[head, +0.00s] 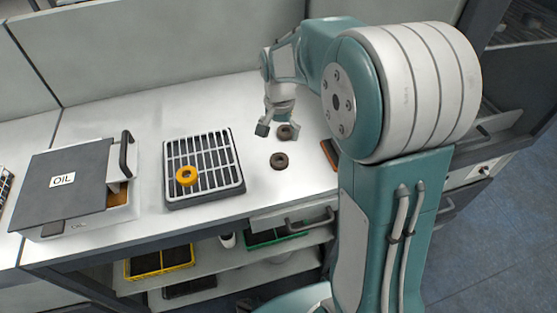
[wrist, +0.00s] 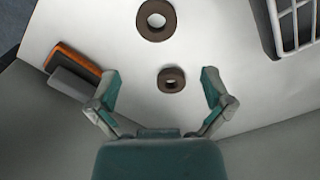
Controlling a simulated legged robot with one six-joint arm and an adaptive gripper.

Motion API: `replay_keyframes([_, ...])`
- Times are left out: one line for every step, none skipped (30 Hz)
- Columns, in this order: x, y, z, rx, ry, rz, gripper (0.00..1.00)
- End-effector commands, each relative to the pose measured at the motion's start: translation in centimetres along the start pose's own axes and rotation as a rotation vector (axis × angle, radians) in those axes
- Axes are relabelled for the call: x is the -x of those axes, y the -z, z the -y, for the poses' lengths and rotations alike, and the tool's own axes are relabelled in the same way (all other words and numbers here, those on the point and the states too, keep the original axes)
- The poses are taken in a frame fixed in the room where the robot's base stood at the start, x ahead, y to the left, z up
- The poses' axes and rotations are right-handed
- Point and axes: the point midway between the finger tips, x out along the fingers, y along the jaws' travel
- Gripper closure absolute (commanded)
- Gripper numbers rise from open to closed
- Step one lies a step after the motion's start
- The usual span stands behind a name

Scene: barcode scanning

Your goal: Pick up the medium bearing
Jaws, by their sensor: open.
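Two dark brown ring-shaped bearings lie flat on the white worktop. The farther bearing (head: 286,137) is under my gripper in the head view. In the wrist view this bearing (wrist: 171,87) looks the smaller one and appears between the fingers, slightly right of centre. The other dark bearing (head: 279,167) lies nearer my body; in the wrist view it (wrist: 156,35) looks larger, beyond the fingertips. A yellow ring (head: 186,183) sits on the rack. Which one is medium, I cannot tell for sure. My gripper (wrist: 160,74) is open and empty, and also shows in the head view (head: 279,129).
A black tray with a white grid rack (head: 238,187) stands left of the bearings. An oil box (head: 85,180) with a dark lid and handle is farther left. An orange-edged object (head: 329,154) lies to the right, and also in the wrist view (wrist: 75,62). A low panel closes the back.

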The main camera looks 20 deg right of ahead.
Motion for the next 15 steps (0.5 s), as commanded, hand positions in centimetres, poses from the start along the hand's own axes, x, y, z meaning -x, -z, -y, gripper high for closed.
replay_keyframes([-1.0, -0.1, -0.1, 0.001, -0.003, 0.004, 0.00])
replay_keyframes([-1.5, -0.1, -0.1, 0.001, -0.003, 0.004, 0.00])
replay_keyframes([-2.1, -0.1, 0.0, 0.001, -0.002, 0.003, 0.00])
replay_keyframes([-2.5, -0.1, 0.0, 0.001, -0.002, 0.003, 0.00])
replay_keyframes([-2.8, -0.1, 0.0, 0.001, -0.002, 0.002, 0.00])
replay_keyframes([-3.1, -0.1, -0.1, 0.001, -0.001, 0.001, 0.00])
replay_keyframes([-3.3, -0.1, -0.1, 0.001, -0.001, 0.001, 0.00])
replay_keyframes([-3.5, -0.1, -0.1, 0.001, -0.001, 0.002, 0.00])
replay_keyframes([-3.8, -0.1, -0.1, 0.001, -0.001, 0.002, 0.00])
replay_keyframes([-4.0, -0.2, -0.1, 0.002, -0.001, 0.001, 0.00])
replay_keyframes([-4.4, -0.3, -0.1, 0.002, -0.001, 0.002, 0.00])
replay_keyframes([-5.0, -0.4, -0.2, 0.002, -0.002, 0.003, 0.00])
replay_keyframes([-5.5, -0.5, -0.2, 0.002, -0.002, 0.003, 0.00])
replay_keyframes([-6.0, -0.6, -0.2, 0.002, -0.003, 0.004, 0.00])
replay_keyframes([-6.7, -0.7, -0.3, 0.002, -0.002, 0.003, 0.00])
